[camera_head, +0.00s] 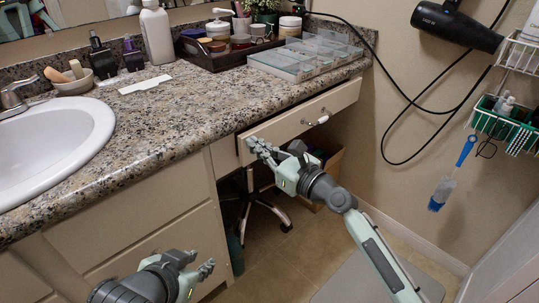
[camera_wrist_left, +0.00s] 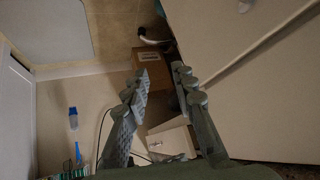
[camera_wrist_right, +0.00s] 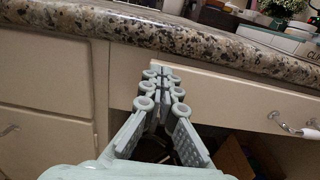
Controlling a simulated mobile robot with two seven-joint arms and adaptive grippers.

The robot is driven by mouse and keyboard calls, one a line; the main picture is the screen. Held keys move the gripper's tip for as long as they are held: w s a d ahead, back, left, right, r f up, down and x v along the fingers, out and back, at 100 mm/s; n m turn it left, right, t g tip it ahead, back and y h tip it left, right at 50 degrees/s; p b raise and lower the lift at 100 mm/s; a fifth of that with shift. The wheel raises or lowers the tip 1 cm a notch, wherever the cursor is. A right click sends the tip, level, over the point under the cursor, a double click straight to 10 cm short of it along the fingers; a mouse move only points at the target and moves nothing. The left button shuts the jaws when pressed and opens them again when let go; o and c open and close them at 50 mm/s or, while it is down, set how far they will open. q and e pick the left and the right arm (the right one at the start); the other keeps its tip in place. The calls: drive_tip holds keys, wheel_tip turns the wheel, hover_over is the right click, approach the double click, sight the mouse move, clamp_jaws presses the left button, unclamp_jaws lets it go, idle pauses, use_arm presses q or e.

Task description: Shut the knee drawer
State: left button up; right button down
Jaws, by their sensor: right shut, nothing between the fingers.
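The knee drawer (camera_head: 318,112) is a cream front with a white and metal handle (camera_head: 316,121), under the granite counter. It appears slightly proud of the cabinet, with its top edge showing in the right wrist view (camera_wrist_right: 225,87). My right gripper (camera_head: 256,146) is shut and empty at the drawer front's left end, left of the handle. Its fingertips in the right wrist view (camera_wrist_right: 160,73) overlap the front; whether they touch cannot be told. My left gripper (camera_head: 202,266) is low, in front of the left cabinet, away from the drawer. Its fingers are apart and empty in the left wrist view (camera_wrist_left: 162,73).
The granite counter (camera_head: 165,115) overhangs the drawer and holds a tray (camera_head: 215,58), a clear organizer (camera_head: 300,61) and a sink (camera_head: 50,145). A wheeled chair base (camera_head: 268,205) and cardboard box (camera_wrist_left: 150,65) stand below. A hair dryer cord (camera_head: 405,100) hangs at right.

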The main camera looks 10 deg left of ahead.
use_arm(q)
drive_tip(key=shift+w+d+r, duration=0.15)
drive_tip(key=shift+w, duration=0.05)
use_arm(e)
drive_tip(key=shift+w+a, duration=0.15)
drive_tip(key=shift+a, duration=0.05)
